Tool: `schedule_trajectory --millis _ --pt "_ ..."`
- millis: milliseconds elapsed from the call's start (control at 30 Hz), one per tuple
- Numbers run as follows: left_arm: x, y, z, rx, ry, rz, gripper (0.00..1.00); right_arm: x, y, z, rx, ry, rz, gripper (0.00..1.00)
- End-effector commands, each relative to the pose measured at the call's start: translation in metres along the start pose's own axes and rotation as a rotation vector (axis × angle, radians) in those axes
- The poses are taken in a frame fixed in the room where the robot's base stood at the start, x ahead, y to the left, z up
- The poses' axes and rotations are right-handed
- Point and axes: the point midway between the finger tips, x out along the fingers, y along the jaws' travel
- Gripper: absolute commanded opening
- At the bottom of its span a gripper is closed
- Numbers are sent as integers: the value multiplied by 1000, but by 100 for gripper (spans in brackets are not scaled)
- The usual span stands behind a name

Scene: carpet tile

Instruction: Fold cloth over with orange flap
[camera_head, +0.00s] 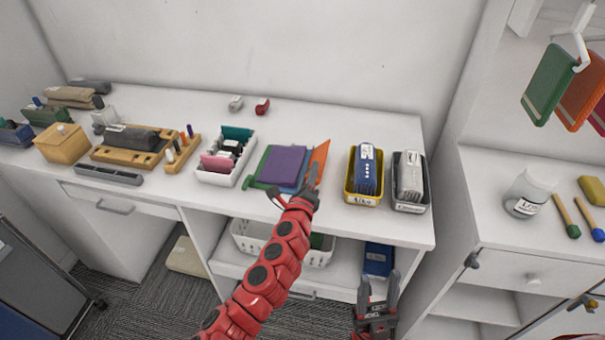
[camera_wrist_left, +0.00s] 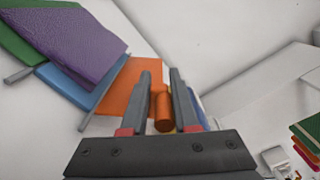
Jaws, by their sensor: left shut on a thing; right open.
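A layered cloth lies on the white desk in the head view. It has a purple top panel (camera_head: 283,160), a green part (camera_head: 262,166) at the left, a blue part (camera_head: 293,188) below and an orange flap (camera_head: 320,155) at the right. The left wrist view shows the purple panel (camera_wrist_left: 80,45), the blue part (camera_wrist_left: 70,88) and the flap (camera_wrist_left: 124,88). My left gripper (camera_head: 312,174) is shut on the orange flap's rolled edge (camera_wrist_left: 162,108), between its fingers. My right gripper (camera_head: 378,290) is open and empty, in front of the desk's edge.
A white organiser box (camera_head: 217,179) stands left of the cloth. A yellow-rimmed bin (camera_head: 363,198) and a dark bin (camera_head: 409,205) stand at its right. Wooden trays are farther left. The desk behind the cloth is mostly clear. A shelf with a white basket (camera_head: 250,240) lies below.

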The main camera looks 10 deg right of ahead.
Motion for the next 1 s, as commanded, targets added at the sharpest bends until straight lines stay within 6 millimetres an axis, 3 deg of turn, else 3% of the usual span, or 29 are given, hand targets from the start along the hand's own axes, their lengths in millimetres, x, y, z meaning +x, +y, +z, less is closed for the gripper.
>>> schedule_trajectory --millis 33,467,700,1000 --pt "0 -14 -7 44 7 -26 0 0 0 0 0 0 0 50" --pt "-1 -9 -42 453 11 -22 0 -1 0 0 0 0 0 50" --pt "-1 -2 -52 748 9 -18 0 2 0 0 0 0 0 50" --pt "-1 3 -59 919 8 -17 0 3 0 -1 0 0 0 50"
